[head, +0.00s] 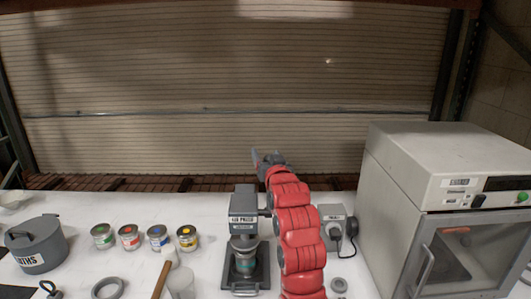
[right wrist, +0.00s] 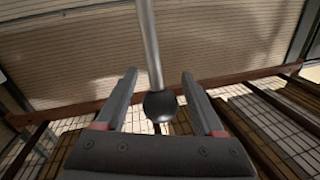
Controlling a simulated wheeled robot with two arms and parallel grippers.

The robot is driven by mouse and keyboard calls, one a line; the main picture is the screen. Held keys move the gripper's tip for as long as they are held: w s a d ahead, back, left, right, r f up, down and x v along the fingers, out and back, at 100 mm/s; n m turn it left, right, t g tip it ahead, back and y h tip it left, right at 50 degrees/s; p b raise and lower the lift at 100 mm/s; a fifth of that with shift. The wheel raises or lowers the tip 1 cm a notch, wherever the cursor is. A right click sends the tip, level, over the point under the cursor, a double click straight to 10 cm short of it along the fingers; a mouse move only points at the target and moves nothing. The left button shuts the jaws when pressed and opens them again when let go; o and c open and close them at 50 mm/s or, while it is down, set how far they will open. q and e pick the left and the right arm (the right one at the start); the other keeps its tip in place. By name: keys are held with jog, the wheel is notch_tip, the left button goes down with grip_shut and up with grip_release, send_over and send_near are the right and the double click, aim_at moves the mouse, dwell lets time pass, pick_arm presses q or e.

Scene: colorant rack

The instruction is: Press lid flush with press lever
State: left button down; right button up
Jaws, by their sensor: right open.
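The grey lid press (head: 243,218) stands on the white bench. A can (head: 245,262) sits under its head; whether its lid is flush is too small to tell. In the right wrist view the press lever (right wrist: 150,45) is a metal rod with a black ball knob (right wrist: 160,106). My right gripper (head: 266,158) is raised above and behind the press. Its open fingers, also in the wrist view (right wrist: 160,75), stand on either side of the lever without visibly gripping it. In the head view my red right arm hides much of the lever. My left gripper is out of view.
A grey pot (head: 37,246) and several paint cans (head: 158,237) stand to the left. A clear cup (head: 181,283) and a wooden handle (head: 161,280) are nearer the press. A grey box (head: 334,228) and a large cabinet oven (head: 440,190) stand to the right.

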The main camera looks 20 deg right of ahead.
jog(key=shift+s+r, duration=0.1)
jog(key=shift+s, duration=0.1)
jog(key=shift+c, duration=1.6)
jog(key=shift+w, duration=0.1)
grip_shut()
